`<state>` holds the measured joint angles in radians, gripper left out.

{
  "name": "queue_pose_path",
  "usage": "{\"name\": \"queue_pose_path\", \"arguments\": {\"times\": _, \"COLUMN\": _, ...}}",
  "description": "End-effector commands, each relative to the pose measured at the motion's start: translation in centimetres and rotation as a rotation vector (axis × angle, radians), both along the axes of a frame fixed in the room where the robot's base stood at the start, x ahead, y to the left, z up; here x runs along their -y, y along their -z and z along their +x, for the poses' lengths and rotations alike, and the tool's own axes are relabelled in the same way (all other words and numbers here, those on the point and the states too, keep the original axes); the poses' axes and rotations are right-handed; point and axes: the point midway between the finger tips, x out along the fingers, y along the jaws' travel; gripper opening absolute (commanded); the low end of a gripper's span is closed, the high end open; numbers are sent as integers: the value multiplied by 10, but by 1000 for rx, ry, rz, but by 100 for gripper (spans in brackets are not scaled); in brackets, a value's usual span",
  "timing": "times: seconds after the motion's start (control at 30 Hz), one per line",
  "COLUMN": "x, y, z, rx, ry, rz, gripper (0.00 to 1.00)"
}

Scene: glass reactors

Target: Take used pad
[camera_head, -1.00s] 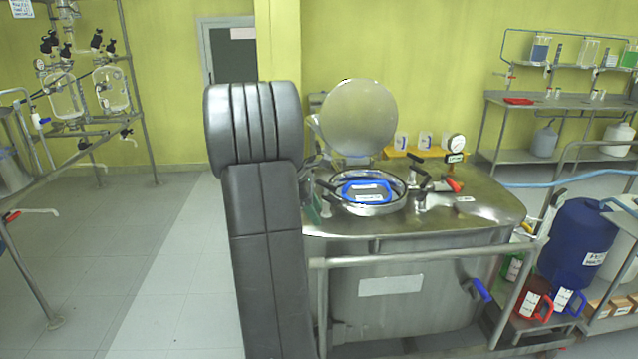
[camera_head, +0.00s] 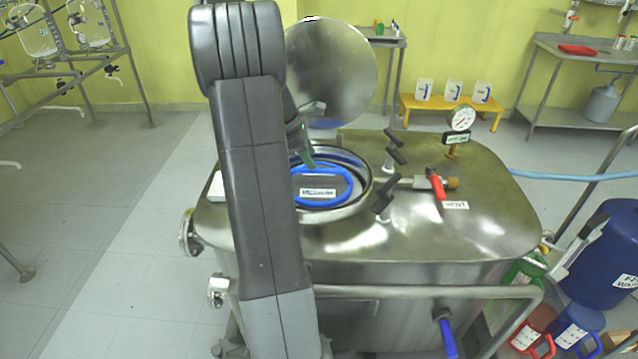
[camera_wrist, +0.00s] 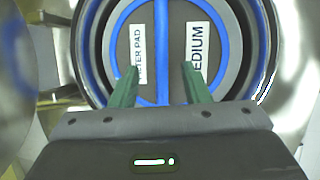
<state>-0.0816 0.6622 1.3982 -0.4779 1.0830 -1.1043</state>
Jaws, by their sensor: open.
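The pad (camera_head: 313,182) is a dark grey disc with a blue rim and a white label. It sits in the round steel opening of the vessel. In the wrist view the pad (camera_wrist: 180,40) carries labels reading "FILTER PAD" and "MEDIUM", with a blue bar (camera_wrist: 161,55) across its middle. My gripper (camera_wrist: 160,80) is open, its two green fingers pointing at the pad, one on each side of the blue bar. Whether the fingers touch the pad I cannot tell. In the head view my arm hides the pad's left part and most of the gripper (camera_head: 306,150).
The round steel lid (camera_head: 335,75) stands open behind the opening. Black clamp handles (camera_head: 388,190), a red-handled valve (camera_head: 437,184) and a gauge (camera_head: 461,119) rise from the vessel top on the right. A rail (camera_head: 420,291) runs along the front. Red (camera_head: 528,328) and blue (camera_head: 578,325) jugs stand lower right.

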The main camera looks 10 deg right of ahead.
Motion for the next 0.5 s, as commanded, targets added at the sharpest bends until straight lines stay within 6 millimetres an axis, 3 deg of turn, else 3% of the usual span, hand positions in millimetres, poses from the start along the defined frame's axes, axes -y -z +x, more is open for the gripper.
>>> {"name": "queue_pose_path", "arguments": {"times": 0.27, "x": 10, "y": 21, "z": 1, "rx": -1, "ry": 2, "rz": 0, "gripper": 42}}
{"name": "queue_pose_path", "arguments": {"times": 0.5, "x": 26, "y": 53, "z": 4, "rx": -3, "ry": 1, "rz": 1, "gripper": 42}}
